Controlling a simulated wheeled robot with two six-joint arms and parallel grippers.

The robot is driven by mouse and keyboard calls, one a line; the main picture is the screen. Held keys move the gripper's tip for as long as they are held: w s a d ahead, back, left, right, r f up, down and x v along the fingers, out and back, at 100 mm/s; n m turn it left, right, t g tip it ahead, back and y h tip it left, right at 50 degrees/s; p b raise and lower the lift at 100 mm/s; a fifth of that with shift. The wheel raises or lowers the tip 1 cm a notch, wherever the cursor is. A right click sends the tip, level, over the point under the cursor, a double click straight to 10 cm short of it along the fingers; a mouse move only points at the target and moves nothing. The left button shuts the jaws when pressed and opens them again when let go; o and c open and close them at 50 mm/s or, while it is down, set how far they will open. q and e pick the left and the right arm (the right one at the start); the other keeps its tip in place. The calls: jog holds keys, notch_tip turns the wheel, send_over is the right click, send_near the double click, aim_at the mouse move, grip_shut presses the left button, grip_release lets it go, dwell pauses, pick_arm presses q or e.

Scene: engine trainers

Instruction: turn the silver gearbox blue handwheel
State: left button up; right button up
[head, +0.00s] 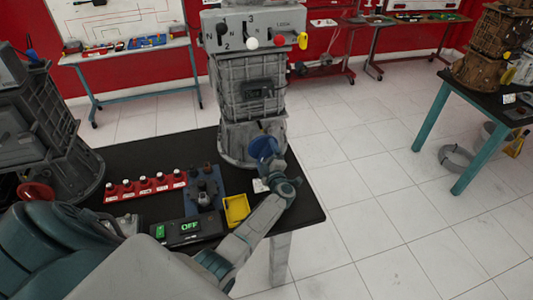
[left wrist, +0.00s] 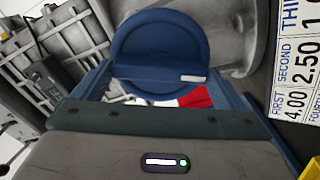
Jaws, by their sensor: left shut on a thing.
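The silver gearbox (head: 243,85) stands upright at the far right part of the black table. Its blue handwheel (head: 263,147) is low on the near side. My left gripper (head: 270,166) reaches it from the front right. In the left wrist view the blue handwheel (left wrist: 160,50) shows as a round disc with a raised rim, between the fingers of my left gripper (left wrist: 160,82). The gripper is shut on the wheel; the exact contact is partly hidden. My right gripper is not in view.
Another gearbox with a red handwheel (head: 35,192) stands left. A ratio placard (left wrist: 298,60) lies right of the wheel.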

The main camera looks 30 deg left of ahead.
pick_arm(q)
jog(key=shift+f+m, duration=0.1)
jog(key=shift+m, duration=0.2)
jog(key=o, duration=0.7)
jog(key=shift+c, duration=0.2)
jog(key=shift+d, duration=0.1)
jog(key=b+v, duration=0.2)
jog(key=v, duration=0.8)
jog(key=shift+s+d, duration=0.2)
jog(key=shift+s, duration=0.15)
